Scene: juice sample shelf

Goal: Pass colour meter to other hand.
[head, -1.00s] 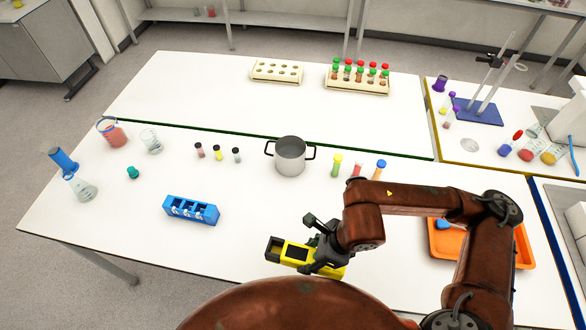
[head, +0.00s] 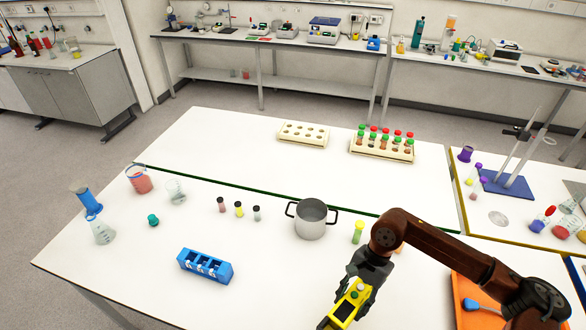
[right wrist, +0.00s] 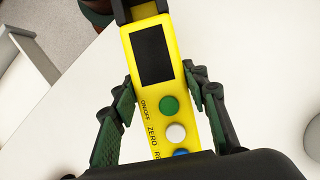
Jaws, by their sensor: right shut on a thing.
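The colour meter (head: 347,306) is a yellow handheld block with a dark screen. In the head view it is at the bottom, right of centre, tilted, its lower end near the picture's edge. My right gripper (head: 361,287) is shut on it. In the right wrist view the colour meter (right wrist: 157,75) lies between the two finger pads of the right gripper (right wrist: 163,110), with its black screen, green, white and blue buttons and lettering facing the camera. My left gripper is not in view.
A blue rack (head: 205,265) stands on the white table left of the meter. A steel pot (head: 310,222) stands behind it. An orange tray (head: 470,308) is at right under my arm. The table between blue rack and meter is clear.

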